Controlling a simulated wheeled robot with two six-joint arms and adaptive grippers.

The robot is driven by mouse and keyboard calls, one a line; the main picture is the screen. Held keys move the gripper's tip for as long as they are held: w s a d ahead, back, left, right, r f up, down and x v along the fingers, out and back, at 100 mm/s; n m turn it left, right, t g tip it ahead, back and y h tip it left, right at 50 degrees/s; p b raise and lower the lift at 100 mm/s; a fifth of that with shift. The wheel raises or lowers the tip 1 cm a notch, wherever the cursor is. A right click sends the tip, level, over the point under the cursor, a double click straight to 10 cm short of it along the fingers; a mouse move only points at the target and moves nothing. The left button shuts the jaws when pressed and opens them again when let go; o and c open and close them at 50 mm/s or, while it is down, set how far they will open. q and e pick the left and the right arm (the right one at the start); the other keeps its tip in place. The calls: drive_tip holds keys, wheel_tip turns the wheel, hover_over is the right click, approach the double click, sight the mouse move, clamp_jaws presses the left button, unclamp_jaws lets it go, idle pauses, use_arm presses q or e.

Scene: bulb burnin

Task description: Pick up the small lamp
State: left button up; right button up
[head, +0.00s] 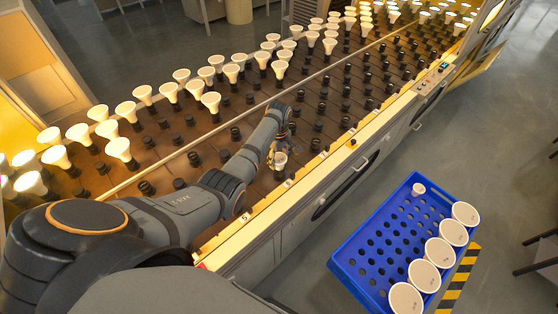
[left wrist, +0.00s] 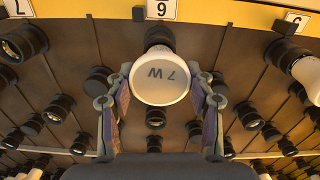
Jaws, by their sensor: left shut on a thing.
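The small lamp (left wrist: 160,82) has a round white face marked "7W" and fills the middle of the left wrist view. It also shows small in the head view (head: 280,159), near the front edge of the rack. My left gripper (left wrist: 160,92) is shut on it, with one finger on each side. My right gripper is not in view.
The brown rack (head: 205,160) holds many black sockets, several with lit lamps. A blue crate (head: 345,256) at lower right holds several large lamps (head: 424,276) and one small lamp (head: 419,188).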

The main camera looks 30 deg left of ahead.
use_arm(q)
drive_tip(key=r, duration=0.3)
drive_tip(key=shift+s+d, duration=0.15)
drive_tip(key=shift+d, duration=0.05)
drive_tip(key=s+d+r+p, duration=0.4)
drive_tip(key=s+d+r, duration=0.5)
drive_tip(key=s, duration=0.1)
drive_tip(key=shift+r, duration=0.2)
